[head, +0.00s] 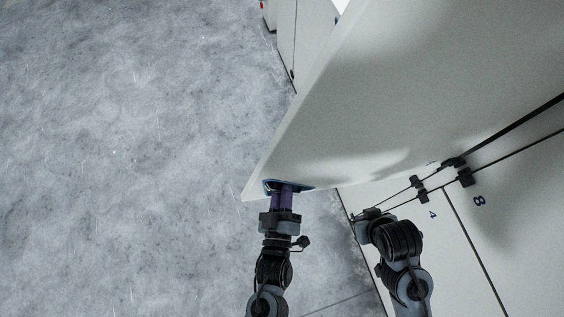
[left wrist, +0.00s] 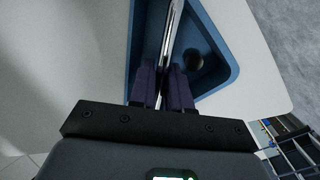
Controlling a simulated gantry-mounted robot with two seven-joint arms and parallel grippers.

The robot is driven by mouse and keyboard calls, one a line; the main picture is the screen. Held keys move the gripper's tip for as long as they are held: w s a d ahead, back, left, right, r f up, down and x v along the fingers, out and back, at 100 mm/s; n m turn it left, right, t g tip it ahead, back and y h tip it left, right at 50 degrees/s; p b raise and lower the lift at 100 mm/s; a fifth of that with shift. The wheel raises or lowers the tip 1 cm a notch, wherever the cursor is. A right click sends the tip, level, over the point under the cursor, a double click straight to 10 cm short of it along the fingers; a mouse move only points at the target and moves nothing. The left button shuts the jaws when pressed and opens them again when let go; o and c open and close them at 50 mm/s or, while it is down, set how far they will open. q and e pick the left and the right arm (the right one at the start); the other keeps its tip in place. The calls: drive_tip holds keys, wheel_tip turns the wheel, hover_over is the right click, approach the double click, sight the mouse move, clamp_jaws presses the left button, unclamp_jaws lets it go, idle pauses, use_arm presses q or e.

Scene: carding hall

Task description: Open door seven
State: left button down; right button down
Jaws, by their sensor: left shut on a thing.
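A large pale door (head: 400,90) stands swung out from the cabinet front and fills the upper right of the head view. No number shows on the side facing me. Near its lower left corner is a blue recessed pull (head: 300,188). My left gripper (head: 283,190) reaches into this recess with its purple fingers. In the left wrist view the fingers (left wrist: 166,78) are shut on a thin silver handle bar (left wrist: 173,28) inside the blue recess (left wrist: 217,66). My right gripper (head: 364,219) is beside the cabinet front; its fingers cannot be made out.
Pale cabinet fronts (head: 510,230) at the lower right bear an 8 (head: 479,201) and a smaller mark like a 4 (head: 432,214). Black hinges (head: 465,177) sit along the seam. Another white cabinet (head: 308,40) stands at the top. The grey floor (head: 120,150) at left is clear.

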use_arm(q)
drive_tip(key=shift+f, duration=0.1)
drive_tip(key=c, duration=1.2)
unclamp_jaws()
drive_tip(key=s+a+b, duration=0.1)
drive_tip(key=s+b, duration=0.1)
drive_tip(key=s, duration=0.8)
drive_tip(key=shift+s+a+b, duration=0.15)
drive_tip(key=shift+s+b, duration=0.2)
drive_tip(key=shift+w, duration=0.1)
